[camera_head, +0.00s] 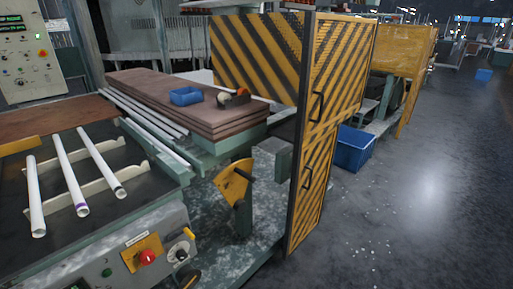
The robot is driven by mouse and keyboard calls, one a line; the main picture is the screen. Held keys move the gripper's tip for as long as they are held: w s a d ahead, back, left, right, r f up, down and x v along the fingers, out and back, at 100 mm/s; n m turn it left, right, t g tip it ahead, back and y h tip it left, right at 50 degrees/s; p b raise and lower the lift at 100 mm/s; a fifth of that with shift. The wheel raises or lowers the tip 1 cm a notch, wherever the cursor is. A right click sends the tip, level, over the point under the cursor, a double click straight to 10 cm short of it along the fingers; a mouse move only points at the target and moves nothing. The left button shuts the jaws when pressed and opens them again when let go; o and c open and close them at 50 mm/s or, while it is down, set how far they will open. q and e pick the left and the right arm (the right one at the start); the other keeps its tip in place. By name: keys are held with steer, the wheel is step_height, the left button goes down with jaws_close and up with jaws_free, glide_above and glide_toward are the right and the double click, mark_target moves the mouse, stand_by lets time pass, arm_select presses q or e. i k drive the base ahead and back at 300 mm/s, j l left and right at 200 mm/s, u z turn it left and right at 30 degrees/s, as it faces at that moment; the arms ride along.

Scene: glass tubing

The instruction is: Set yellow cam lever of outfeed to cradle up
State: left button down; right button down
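A yellow, fan-shaped plate with a dark arm and knob, which looks like the yellow cam lever (233,186), stands on a green post right of the outfeed table. Its dark arm points toward the right. The cradle (103,184) appears as pale notched rails on the dark table, with glass tubes (71,178) lying across them. Whether the cradle is up or down I cannot tell. Neither of my grippers is in view.
A control panel with a red knob (147,257) on a yellow plate sits at the front. A yellow-black striped guard door (318,150) stands right of the lever. A blue bin (353,149) is behind it. The floor at right is open.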

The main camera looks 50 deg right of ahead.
mark_target(232, 182)
steer(key=z, duration=1.3)
